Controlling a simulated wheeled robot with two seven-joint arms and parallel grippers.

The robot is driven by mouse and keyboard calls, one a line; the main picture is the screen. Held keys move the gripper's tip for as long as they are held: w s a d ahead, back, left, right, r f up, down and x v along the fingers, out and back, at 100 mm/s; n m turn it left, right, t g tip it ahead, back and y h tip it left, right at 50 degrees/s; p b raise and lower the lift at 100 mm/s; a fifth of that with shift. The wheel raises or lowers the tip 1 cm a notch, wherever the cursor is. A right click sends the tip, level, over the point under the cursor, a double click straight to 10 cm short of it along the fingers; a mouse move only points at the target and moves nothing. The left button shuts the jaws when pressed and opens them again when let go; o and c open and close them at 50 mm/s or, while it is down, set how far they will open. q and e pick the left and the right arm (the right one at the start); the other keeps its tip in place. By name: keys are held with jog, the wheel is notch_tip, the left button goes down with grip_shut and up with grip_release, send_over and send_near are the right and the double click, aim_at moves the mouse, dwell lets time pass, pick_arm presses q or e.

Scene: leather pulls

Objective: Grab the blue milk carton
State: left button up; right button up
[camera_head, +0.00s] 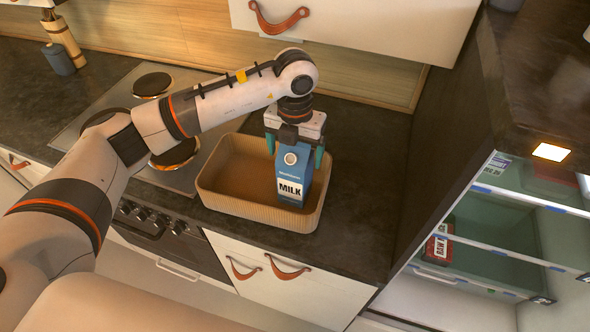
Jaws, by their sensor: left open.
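The blue milk carton (291,176) stands upright at the right end of a tan ribbed tray (212,198) on the dark counter. It has a white MILK label and a round pale cap on its upper part. My left gripper (295,150) points down over the carton's top. Its two teal fingers are apart, one on each side of the carton's upper part. I cannot tell whether either finger touches the carton. My right gripper is not in view.
A stove (124,105) with several round burners lies left of the tray, partly behind my left arm. A cabinet (350,22) hangs above the back. An open fridge (500,215) with a red-labelled carton (438,244) stands at the right. Counter (368,190) right of the tray is clear.

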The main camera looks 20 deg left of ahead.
pick_arm(q)
grip_shut()
dwell(0.5)
jog(key=shift+w+r, duration=0.1)
